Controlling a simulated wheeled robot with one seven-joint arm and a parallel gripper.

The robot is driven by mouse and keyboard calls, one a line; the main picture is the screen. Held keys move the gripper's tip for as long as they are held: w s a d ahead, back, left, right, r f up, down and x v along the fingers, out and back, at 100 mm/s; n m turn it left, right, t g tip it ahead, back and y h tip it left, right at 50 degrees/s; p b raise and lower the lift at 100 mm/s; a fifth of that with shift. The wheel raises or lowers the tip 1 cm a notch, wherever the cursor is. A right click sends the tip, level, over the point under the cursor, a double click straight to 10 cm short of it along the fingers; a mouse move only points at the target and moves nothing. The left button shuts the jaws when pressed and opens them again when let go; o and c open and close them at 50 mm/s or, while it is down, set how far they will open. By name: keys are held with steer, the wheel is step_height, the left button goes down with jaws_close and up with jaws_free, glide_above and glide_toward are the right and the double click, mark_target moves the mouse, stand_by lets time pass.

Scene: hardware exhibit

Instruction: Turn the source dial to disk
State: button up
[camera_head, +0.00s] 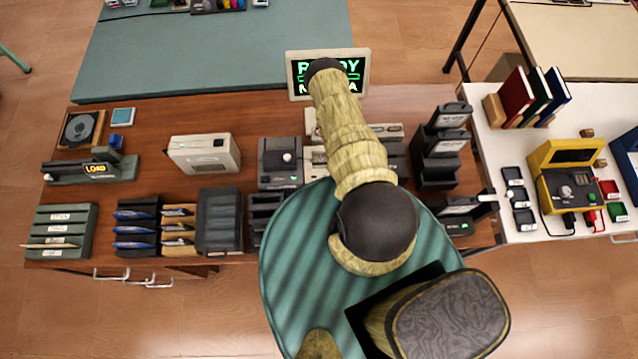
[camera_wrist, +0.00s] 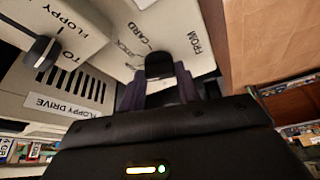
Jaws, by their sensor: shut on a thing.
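In the wrist view my gripper (camera_wrist: 161,92) is shut on a small black dial (camera_wrist: 160,66) on a cream panel (camera_wrist: 185,20). A dark finger stands on each side of the dial. The panel is printed "FROM" and "CARD", with another word partly covered; I cannot tell which mark the dial points at. A second dark dial (camera_wrist: 42,52) with a white pointer line sits at the left by "TO" and "FLOPPY", above a "FLOPPY DRIVE" label (camera_wrist: 70,106). In the head view my arm hides the gripper and the gripped dial.
A screen (camera_head: 300,68) partly behind my arm shows green text, apparently "READY". Dark holders (camera_head: 438,150) stand right of my arm. A grey unit (camera_head: 280,160) and a cream box (camera_head: 205,153) stand left. Bare wooden tabletop (camera_head: 180,112) shows at the back left.

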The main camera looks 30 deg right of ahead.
stand_by(0.4)
steer(key=o, duration=1)
steer(key=shift+r, duration=0.1)
steer(key=p+v, duration=0.6)
steer(key=v, duration=0.1)
steer(key=shift+d+r, duration=0.1)
steer(key=shift+r, duration=0.05)
